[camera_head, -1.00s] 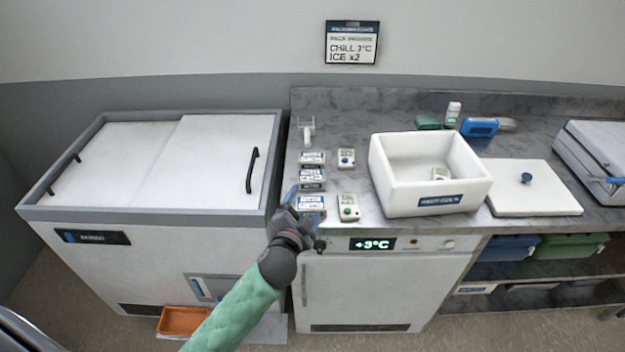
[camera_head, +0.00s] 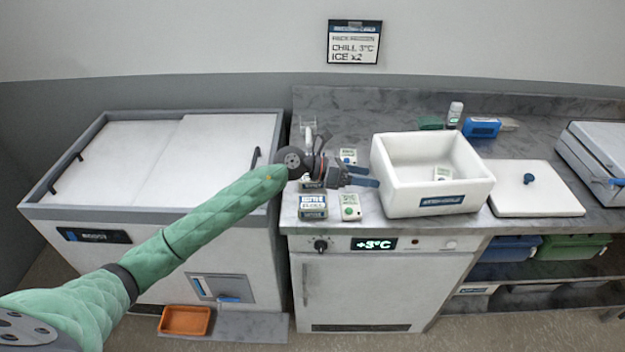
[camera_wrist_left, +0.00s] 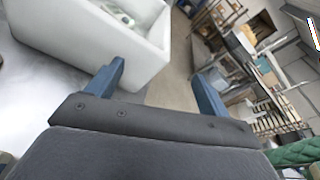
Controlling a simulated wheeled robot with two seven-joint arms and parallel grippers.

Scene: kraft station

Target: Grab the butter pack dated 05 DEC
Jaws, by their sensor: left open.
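Small labelled packs stand on the left of the counter. A front pack (camera_head: 313,206) has a blue and white label; its date is too small to read, so I cannot tell which is the 05 DEC butter. Beside it lies a pale pack with a green dot (camera_head: 349,207). Another pale pack (camera_head: 348,156) shows behind my gripper, and my arm hides most of the other labelled packs. My left gripper (camera_head: 372,177) is open and empty, its blue fingers close to the white box's left wall. The fingers also show apart in the left wrist view (camera_wrist_left: 157,88). My right gripper is out of view.
An open white box (camera_head: 396,192) holds a small pale pack (camera_head: 441,173). Its white lid (camera_head: 540,200) lies to the right. A chest freezer (camera_head: 90,165) stands left, with an orange tray (camera_head: 184,320) below. A wall sign (camera_head: 354,42) reads CHILL 3°C, ICE x2.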

